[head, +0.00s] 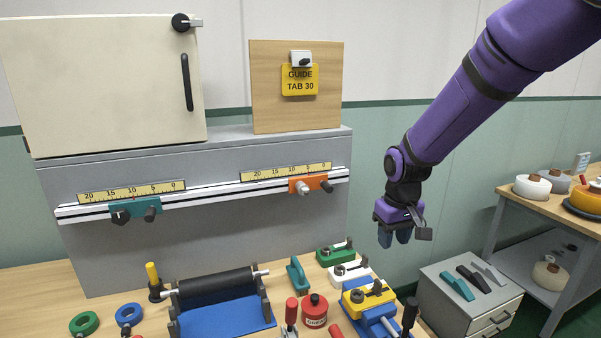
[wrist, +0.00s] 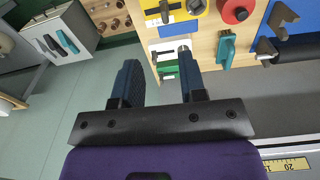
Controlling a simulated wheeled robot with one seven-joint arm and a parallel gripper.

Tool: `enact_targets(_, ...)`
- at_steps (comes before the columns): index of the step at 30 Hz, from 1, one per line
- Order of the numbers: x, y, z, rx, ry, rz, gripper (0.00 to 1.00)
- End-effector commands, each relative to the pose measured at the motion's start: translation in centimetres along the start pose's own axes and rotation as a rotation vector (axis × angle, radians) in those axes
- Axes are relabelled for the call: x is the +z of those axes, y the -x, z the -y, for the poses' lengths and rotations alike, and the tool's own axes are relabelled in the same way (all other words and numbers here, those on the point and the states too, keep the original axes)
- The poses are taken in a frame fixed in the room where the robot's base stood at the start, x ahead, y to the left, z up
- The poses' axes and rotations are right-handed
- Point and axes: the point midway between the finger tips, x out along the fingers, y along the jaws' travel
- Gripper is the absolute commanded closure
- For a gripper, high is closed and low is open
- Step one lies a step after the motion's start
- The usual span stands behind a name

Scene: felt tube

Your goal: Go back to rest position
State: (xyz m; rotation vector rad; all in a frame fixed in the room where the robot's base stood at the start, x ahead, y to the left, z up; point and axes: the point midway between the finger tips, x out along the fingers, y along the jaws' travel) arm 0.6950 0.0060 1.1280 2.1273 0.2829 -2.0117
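My gripper (head: 395,238) hangs at the end of my purple arm (head: 470,100), pointing down. It is in the air right of the grey rail stand and above the right end of the workbench. In the wrist view my gripper (wrist: 158,58) shows two dark blue fingers spread apart with nothing between them. The bench's right edge and the floor lie beyond the fingers. The fingers touch nothing that I can see.
The wooden workbench (head: 50,290) holds a black roller (head: 215,285), a red pot (head: 314,312) and several clamps. A grey drawer cabinet (head: 455,305) with tools stands right, before a side table (head: 540,205). Open floor (wrist: 30,120) shows in the wrist view.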

Motion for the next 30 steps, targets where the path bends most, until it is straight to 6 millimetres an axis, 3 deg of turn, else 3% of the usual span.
enact_targets(1,0.8,1.7,-0.2,0.005,-0.011,-0.021,0.62)
enact_targets(6,3.5,6.2,-0.9,0.017,-0.048,-0.072,0.62)
enact_targets(15,9.3,12.7,-1.4,0.034,-0.113,-0.165,0.62)
enact_targets(24,15.9,17.2,-1.3,0.047,-0.178,-0.258,0.62)
enact_targets(30,20.4,19.2,-1.0,0.053,-0.220,-0.320,0.62)
